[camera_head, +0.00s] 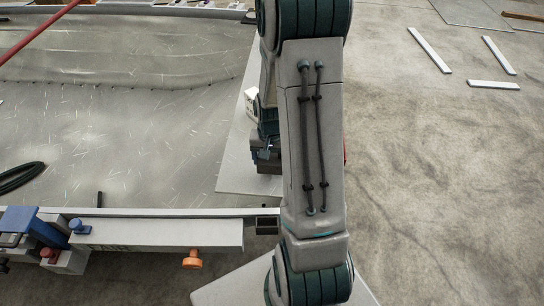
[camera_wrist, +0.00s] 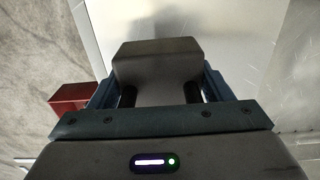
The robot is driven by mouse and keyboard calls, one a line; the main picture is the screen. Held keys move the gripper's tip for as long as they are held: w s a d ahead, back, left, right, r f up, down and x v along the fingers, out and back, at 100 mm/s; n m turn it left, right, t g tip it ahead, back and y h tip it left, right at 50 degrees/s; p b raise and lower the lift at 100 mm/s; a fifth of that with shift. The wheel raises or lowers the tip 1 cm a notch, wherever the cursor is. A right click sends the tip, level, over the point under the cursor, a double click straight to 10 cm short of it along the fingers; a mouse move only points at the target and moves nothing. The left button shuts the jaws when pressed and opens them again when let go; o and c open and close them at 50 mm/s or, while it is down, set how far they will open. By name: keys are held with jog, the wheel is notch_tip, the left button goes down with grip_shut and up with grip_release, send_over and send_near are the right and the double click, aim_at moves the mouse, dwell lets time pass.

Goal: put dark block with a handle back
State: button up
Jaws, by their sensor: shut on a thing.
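My gripper (camera_wrist: 160,84) is shut on the dark block with a handle (camera_wrist: 156,62), which shows grey-brown between the two blue-grey fingers in the wrist view. Two dark round posts join the block on the side near my palm. The block's far side is hidden. In the head view my arm covers most of the gripper; a dark part of the gripper (camera_head: 266,150) shows at the arm's left edge, over a pale flat panel. I cannot make out the block there.
A red box (camera_wrist: 72,97) is left of my gripper in the wrist view. In the head view, a large grey hull sheet (camera_head: 110,120) lies left, with a pale rail (camera_head: 160,234), an orange knob (camera_head: 192,259) and a black cable coil (camera_head: 20,176). White strips (camera_head: 429,50) lie on open floor right.

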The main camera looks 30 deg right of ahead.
aim_at(271, 164)
jog(key=shift+f, duration=1.4)
jog(key=shift+f+b, duration=0.25)
jog(key=shift+b, duration=0.05)
jog(key=o, duration=2)
jog(key=shift+r, duration=0.15)
notch_tip(271, 164, up, 12)
jog(key=shift+r+p, duration=0.1)
jog(key=shift+p, duration=0.85)
jog(key=s+a+r+n, duration=0.2)
jog(key=s+a+r, duration=0.2)
jog(key=s+a+r+n+t, duration=0.1)
jog(key=s+a+r+n, duration=0.1)
jog(key=s+a+r, duration=0.2)
jog(key=s+a+r+n+t, duration=0.1)
jog(key=s+a+r+n, duration=0.1)
jog(key=s+a+r, duration=0.2)
jog(key=shift+s+a+r+n, duration=0.15)
jog(key=shift+r+n, duration=0.25)
jog(key=shift+r, duration=0.3)
